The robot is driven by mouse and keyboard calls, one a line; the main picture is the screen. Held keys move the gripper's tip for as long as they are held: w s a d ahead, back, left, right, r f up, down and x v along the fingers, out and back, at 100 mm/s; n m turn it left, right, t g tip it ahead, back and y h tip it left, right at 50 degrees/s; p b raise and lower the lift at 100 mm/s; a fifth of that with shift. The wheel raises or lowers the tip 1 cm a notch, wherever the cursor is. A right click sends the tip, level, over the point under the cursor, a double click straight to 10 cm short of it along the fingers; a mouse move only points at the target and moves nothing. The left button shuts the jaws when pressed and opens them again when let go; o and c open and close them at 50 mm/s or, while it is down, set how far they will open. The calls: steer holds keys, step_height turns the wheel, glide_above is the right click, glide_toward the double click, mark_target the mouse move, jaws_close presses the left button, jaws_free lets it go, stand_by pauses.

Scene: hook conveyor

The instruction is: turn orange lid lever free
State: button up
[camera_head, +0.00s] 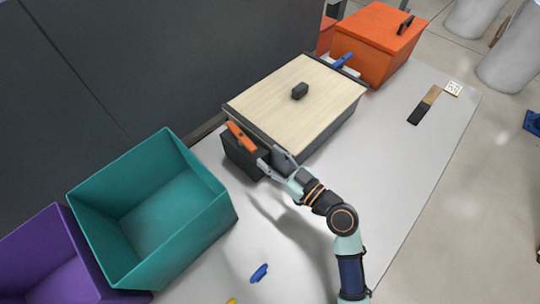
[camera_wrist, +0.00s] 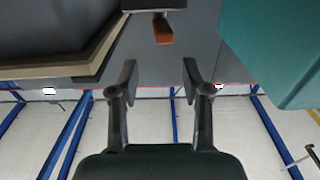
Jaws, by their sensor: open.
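The orange lever (camera_head: 240,137) sits at the near left end of a dark box with a pale wooden lid (camera_head: 290,108), by a black block (camera_head: 242,158). In the wrist view the orange lever (camera_wrist: 163,30) is upper centre, below a black part, ahead of the gap between my fingers. My gripper (camera_head: 268,158) is beside the black block, close to the lever. In the wrist view my gripper (camera_wrist: 159,72) is open with nothing between its fingers. A blue lever (camera_head: 343,61) is at the box's far end.
A teal bin (camera_head: 205,222) stands left of my gripper, and it also shows in the wrist view (camera_wrist: 275,50). An orange box (camera_head: 372,65) stands behind. A small blue piece (camera_head: 259,273) lies in front. The table at right is mostly clear.

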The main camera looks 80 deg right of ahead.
mark_target(244, 138)
steer(key=w, duration=0.1)
steer(key=w+m+g+h+p, duration=0.1)
steer(key=w+f+h+p, duration=0.1)
steer(key=shift+w+d+m+g, duration=0.2)
steer(key=shift+d+m+g, duration=0.1)
steer(key=shift+d+g, duration=0.1)
steer(key=shift+w+d+r+p, duration=0.1)
steer(key=shift+w+d+p, duration=0.05)
steer(key=shift+p, duration=0.15)
steer(key=x, duration=0.7)
steer(key=shift+w+p, duration=0.15)
steer(key=shift+p, duration=0.25)
jaws_close()
